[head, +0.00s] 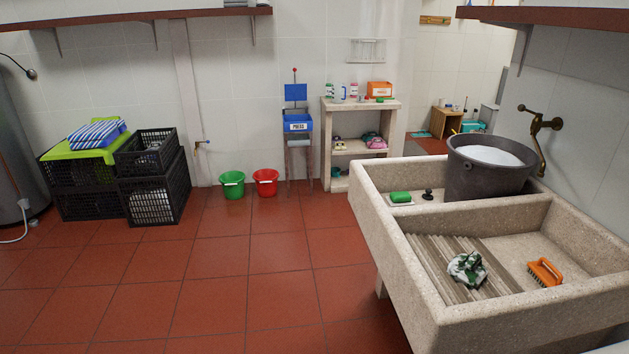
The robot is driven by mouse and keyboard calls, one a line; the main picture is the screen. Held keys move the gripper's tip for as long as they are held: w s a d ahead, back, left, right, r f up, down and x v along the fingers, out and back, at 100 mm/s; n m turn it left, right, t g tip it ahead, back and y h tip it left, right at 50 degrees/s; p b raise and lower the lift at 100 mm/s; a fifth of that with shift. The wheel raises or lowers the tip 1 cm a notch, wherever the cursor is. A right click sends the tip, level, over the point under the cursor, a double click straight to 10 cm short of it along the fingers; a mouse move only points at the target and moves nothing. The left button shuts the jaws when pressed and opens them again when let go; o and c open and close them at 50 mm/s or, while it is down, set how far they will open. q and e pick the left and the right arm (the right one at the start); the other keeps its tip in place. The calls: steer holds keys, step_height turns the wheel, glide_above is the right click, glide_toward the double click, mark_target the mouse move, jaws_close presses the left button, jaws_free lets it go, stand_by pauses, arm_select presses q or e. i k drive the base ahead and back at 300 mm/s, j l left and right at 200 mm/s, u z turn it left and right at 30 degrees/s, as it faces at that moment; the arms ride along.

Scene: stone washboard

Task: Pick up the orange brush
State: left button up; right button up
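The orange brush (545,271) lies bristles down on the floor of the stone washboard sink's front basin, toward its right side. The stone sink (424,280) stands at the right of the head view, with a ribbed scrubbing slope (437,262) to the left of the brush. A crumpled green and white cloth (467,269) lies on that slope, apart from the brush. Neither of my grippers shows in the head view.
A dark bucket (487,178) of whitish contents stands at the sink's back, near a wall tap (539,126). A green soap bar (400,197) sits on the back ledge. Black crates (153,191) and green and red buckets (265,184) stand left. The red tiled floor before the sink is clear.

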mark_target(540, 271)
steer(key=z, duration=1.45)
